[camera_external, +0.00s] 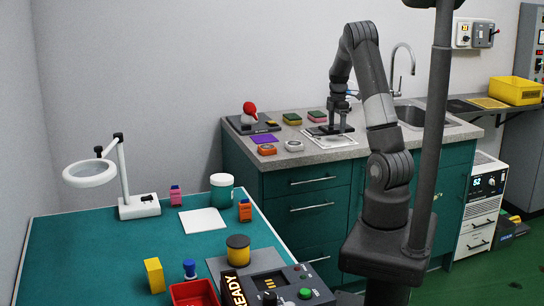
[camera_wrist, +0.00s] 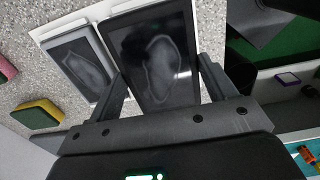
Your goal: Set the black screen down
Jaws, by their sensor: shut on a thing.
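The black screen (camera_wrist: 152,48) is a flat dark panel with a faint pale outline on its face. My gripper (camera_wrist: 162,78) is shut on it, with one finger along each side edge. In the external view my gripper (camera_external: 337,131) points down, low over a white mat (camera_external: 345,140) on the grey counter. A grey-framed screen (camera_wrist: 78,66) lies beside the black one, on the left, on the same white mat. The black screen overlaps the mat in the wrist view; I cannot tell whether it touches it.
Green-and-yellow sponges (camera_external: 292,119), a purple cloth (camera_external: 265,138) and an orange round item (camera_external: 267,150) lie left on the counter (camera_external: 310,157). A sink (camera_external: 412,115) with a tall tap is at right. The counter's front edge is close to the mat.

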